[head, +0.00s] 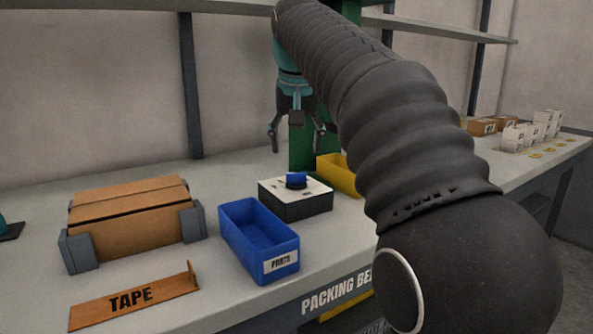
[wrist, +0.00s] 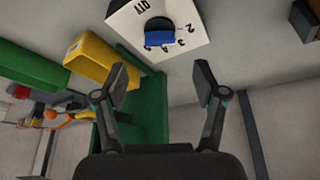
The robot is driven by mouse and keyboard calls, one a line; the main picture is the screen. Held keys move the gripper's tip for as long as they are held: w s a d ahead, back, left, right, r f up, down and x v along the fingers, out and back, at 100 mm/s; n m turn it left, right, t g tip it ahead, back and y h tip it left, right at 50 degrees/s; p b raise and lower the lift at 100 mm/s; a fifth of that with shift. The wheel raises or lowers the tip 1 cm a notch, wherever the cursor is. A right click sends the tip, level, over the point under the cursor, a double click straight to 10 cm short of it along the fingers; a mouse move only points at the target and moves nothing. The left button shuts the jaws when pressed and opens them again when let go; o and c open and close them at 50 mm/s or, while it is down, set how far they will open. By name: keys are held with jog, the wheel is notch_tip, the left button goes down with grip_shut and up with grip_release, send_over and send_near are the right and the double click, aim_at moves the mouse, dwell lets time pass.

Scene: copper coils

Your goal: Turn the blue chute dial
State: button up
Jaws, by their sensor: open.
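The blue dial (head: 296,180) sits on top of a small box (head: 300,205) with a white top and dark sides on the bench. In the wrist view the blue dial (wrist: 160,38) shows near the top, with a black base and printed numbers beside it on the white face (wrist: 194,20). My gripper (head: 297,135) hangs above and behind the box in the head view, its fingers spread. In the wrist view my gripper (wrist: 160,82) is open and empty, and the dial lies beyond its fingertips, apart from them.
A blue parts bin (head: 240,232) stands left of the dial box and a yellow bin (head: 345,180) behind it to the right. A green post (head: 302,155) rises behind. A cardboard box (head: 130,220) and a TAPE sign (head: 132,298) are at left. My arm hides part of the bench.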

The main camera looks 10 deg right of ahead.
aim_at(296, 173)
jog(key=x, duration=0.7)
jog(key=shift+w+f, duration=0.15)
jog(key=shift+f, duration=0.2)
jog(key=c, duration=1.1)
